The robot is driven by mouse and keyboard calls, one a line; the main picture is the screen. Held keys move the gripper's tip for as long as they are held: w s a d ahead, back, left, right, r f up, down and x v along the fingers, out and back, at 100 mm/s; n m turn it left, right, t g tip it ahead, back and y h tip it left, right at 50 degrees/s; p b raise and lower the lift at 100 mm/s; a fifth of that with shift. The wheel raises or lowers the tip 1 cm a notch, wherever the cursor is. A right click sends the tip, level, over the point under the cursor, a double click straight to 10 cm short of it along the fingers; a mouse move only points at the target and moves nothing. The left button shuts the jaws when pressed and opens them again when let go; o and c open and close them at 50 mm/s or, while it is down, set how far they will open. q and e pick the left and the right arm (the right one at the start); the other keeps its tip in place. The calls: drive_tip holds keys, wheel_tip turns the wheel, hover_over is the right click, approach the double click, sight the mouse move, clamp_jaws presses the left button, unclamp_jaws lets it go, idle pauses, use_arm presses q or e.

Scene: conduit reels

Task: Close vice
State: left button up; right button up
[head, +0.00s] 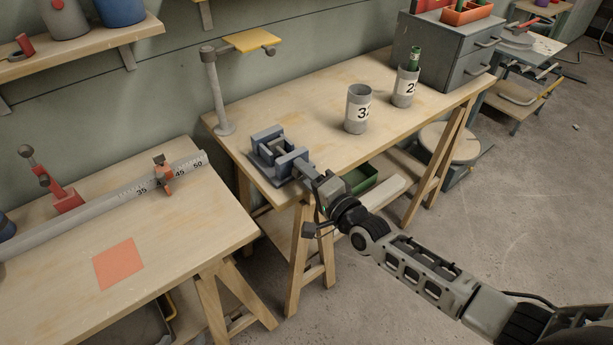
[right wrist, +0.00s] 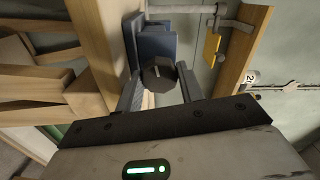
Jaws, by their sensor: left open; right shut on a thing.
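The blue-grey vice (head: 268,153) is fixed at the near left corner of the workbench, with a gap showing between its jaws. In the right wrist view the vice (right wrist: 152,42) stands just beyond the fingertips. My right gripper (head: 308,175) reaches the front of the vice from the right. In the right wrist view, my right gripper (right wrist: 158,82) has its two fingers on either side of the dark, many-sided vice knob (right wrist: 158,73) and is shut on it. The knob is hidden by the gripper in the head view. My left gripper is not in view.
The workbench (head: 340,95) carries two numbered grey cups (head: 358,110) (head: 405,88), one with a green bottle (head: 413,60). A post with a yellow plate (head: 250,40) stands behind the vice. A grey drawer cabinet (head: 440,45) is at the back. A second table (head: 160,235) stands left.

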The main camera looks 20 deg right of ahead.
drive_tip(key=shift+f+m, duration=0.1)
drive_tip(key=shift+m, duration=0.2)
drive_tip(key=o, duration=1)
drive_tip(key=shift+s, duration=0.1)
